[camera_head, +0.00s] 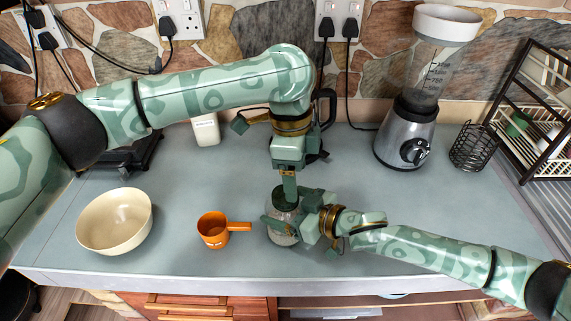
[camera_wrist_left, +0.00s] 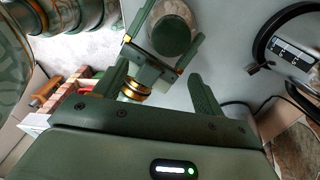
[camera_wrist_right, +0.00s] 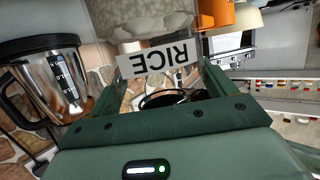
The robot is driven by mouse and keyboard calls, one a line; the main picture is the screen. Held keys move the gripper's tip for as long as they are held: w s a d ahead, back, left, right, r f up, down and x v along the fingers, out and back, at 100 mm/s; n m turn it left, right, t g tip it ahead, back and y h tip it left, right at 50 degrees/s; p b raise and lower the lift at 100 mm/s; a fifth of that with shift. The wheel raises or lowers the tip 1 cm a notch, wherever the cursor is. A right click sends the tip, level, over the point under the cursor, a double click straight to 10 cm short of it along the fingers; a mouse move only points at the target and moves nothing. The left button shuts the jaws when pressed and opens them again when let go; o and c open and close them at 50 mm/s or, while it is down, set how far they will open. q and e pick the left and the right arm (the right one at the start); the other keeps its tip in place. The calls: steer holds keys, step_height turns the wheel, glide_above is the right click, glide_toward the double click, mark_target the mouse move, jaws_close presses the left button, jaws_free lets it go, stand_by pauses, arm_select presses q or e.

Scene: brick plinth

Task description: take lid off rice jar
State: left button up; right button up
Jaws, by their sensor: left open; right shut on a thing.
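The rice jar (camera_head: 281,233) is clear glass with pale contents and stands upright near the counter's front. Its "RICE" label (camera_wrist_right: 160,59) shows upside down in the right wrist view. A dark green lid (camera_head: 285,200) sits on the jar; its round top also shows in the left wrist view (camera_wrist_left: 172,34). My right gripper (camera_head: 292,226) is shut on the jar's body from the right side. My left gripper (camera_head: 289,187) points down above the lid, open and empty; its two fingers (camera_wrist_left: 160,88) are apart in the left wrist view. My arms hide part of the jar.
An orange scoop cup (camera_head: 214,232) stands left of the jar, and a cream bowl (camera_head: 113,224) is farther left. A blender (camera_head: 406,137), a wire basket (camera_head: 471,148) and a dish rack (camera_head: 540,125) stand at the right.

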mark_target(286, 216)
arm_select(q)
steer(key=m, duration=0.1)
steer(key=r+m, duration=0.1)
steer(key=m, duration=0.1)
steer(key=w+a+m, duration=0.1)
steer(key=shift+a+r+y, duration=0.1)
steer(key=shift+r+y, duration=0.2)
steer(key=shift+w+a+m+t, duration=0.1)
steer(key=shift+a+m+t, duration=0.2)
steer(key=shift+m, duration=0.6)
steer(key=shift+f+m, duration=0.25)
steer(key=shift+m, duration=0.05)
step_height(286, 216, down, 8)
steer(key=shift+r, duration=0.2)
steer(key=c, duration=1)
steer(key=n, duration=0.3)
